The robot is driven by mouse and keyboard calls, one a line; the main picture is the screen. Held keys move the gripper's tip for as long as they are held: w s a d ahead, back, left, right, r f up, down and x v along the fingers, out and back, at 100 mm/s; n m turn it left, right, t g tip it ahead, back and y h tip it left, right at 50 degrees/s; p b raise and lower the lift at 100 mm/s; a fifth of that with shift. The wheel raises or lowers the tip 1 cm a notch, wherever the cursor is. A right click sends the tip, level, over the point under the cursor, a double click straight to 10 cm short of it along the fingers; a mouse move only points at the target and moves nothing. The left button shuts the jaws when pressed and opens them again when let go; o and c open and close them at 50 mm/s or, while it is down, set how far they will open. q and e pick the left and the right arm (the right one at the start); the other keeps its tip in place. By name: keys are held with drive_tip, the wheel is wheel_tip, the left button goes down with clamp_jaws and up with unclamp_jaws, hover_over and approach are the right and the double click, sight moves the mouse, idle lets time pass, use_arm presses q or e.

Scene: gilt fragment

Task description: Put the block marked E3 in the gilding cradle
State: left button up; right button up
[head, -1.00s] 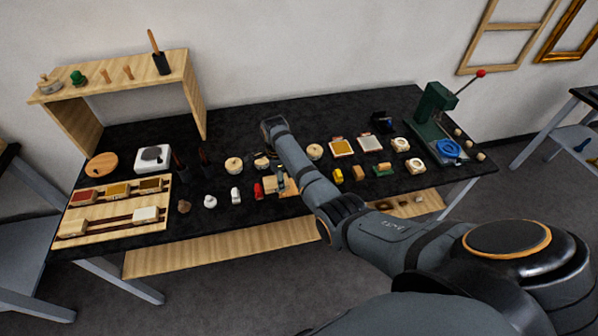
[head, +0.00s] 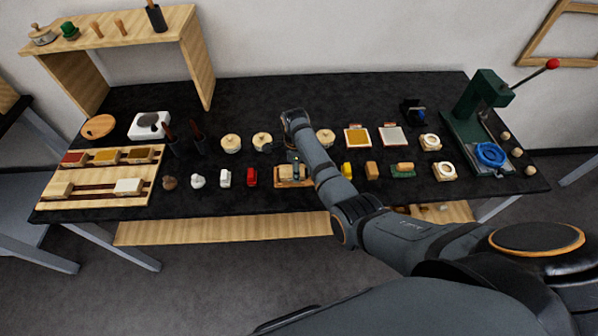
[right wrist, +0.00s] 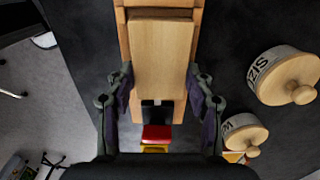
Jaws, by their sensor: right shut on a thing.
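My right gripper (right wrist: 159,84) is shut on a pale wooden block (right wrist: 161,48), one finger on each side. No E3 mark shows on the faces I see. An orange-brown wooden piece, apparently the gilding cradle (right wrist: 124,35), lies under the block and shows along its edges. I cannot tell whether the block rests in it or hangs just above. In the head view the gripper (head: 292,161) points down over the cradle (head: 293,184) at the middle of the table's front row, and my arm partly hides the area. My left gripper is not in view.
Lidded round pots (head: 231,143) stand behind. A green press (head: 484,100) is far right.

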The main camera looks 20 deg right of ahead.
drive_tip(key=shift+d, duration=0.15)
drive_tip(key=shift+s+r, duration=0.1)
drive_tip(key=shift+a, duration=0.45)
drive_tip(key=o, duration=1.3)
drive_tip(key=shift+d, duration=0.15)
drive_tip(key=shift+c, duration=0.2)
drive_tip(key=shift+r, duration=0.25)
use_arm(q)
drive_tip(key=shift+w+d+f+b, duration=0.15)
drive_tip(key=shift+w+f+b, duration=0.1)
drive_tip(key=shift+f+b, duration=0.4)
use_arm(e)
wheel_tip(320, 180, up, 12)
drive_tip(key=shift+f, duration=0.2)
